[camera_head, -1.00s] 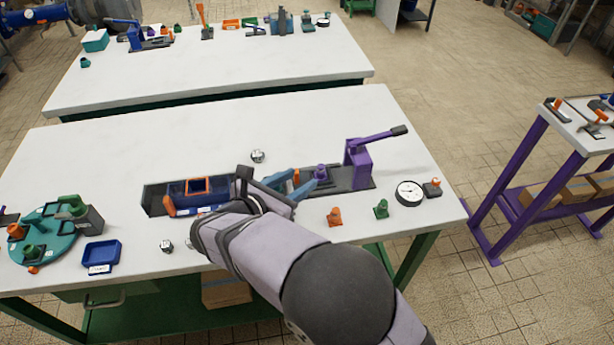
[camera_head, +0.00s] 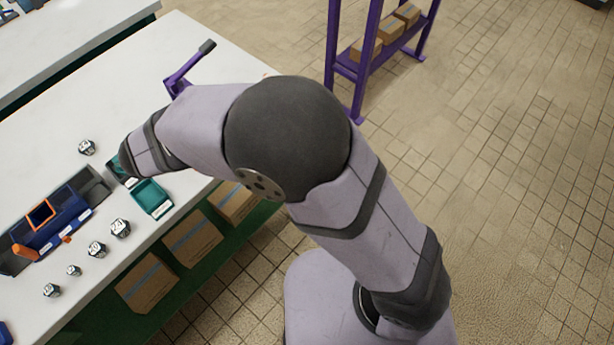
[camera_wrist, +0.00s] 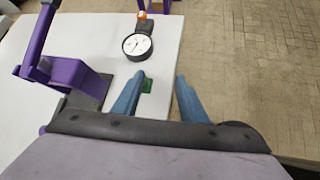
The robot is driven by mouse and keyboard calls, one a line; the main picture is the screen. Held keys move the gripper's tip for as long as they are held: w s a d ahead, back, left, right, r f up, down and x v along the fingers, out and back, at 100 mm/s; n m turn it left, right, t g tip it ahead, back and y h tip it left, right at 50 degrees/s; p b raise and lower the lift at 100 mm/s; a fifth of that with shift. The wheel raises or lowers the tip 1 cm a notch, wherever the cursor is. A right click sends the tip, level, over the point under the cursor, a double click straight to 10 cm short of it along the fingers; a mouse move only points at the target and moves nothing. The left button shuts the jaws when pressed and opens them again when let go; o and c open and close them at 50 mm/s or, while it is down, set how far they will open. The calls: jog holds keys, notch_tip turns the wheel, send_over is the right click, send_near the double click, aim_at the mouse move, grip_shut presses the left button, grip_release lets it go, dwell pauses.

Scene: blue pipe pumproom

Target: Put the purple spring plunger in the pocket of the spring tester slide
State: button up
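The purple spring plunger does not show in either current view. A blue slide block (camera_head: 60,228) with an orange-rimmed opening (camera_head: 41,214) sits in a dark rail on the white bench, at the lower left of the head view. The opening's inside is too small to read. My gripper (camera_wrist: 158,90) is open in the wrist view, its two blue fingers apart with nothing held. A small green piece (camera_wrist: 147,86) shows between them, next to the left finger; I cannot tell how far below it is. In the head view my arm hides the fingers.
A purple lever press (camera_wrist: 75,80) stands left of my fingers, its lever (camera_head: 190,70) also visible in the head view. A round gauge (camera_wrist: 137,46) lies ahead. A teal tray (camera_head: 150,197) and several metal nuts (camera_head: 97,249) lie near the bench's front edge.

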jog(key=s+d+f+m+g, duration=0.2)
jog(key=s+d+m+g, duration=0.1)
jog(key=d+m, duration=0.55)
jog(key=s+d+f+m+g, duration=0.15)
jog(key=d+m+g, duration=0.3)
jog(key=d, duration=0.75)
jog(key=s+d+f+m+y, duration=0.1)
jog(key=s+d+m+y, duration=0.3)
jog(key=m, duration=1)
jog(key=shift+s+d+f+g+y, duration=0.4)
jog(key=shift+s+d, duration=1.1)
jog(key=shift+s, duration=1.3)
notch_tip(320, 180, up, 11)
jog(key=p, duration=1.1)
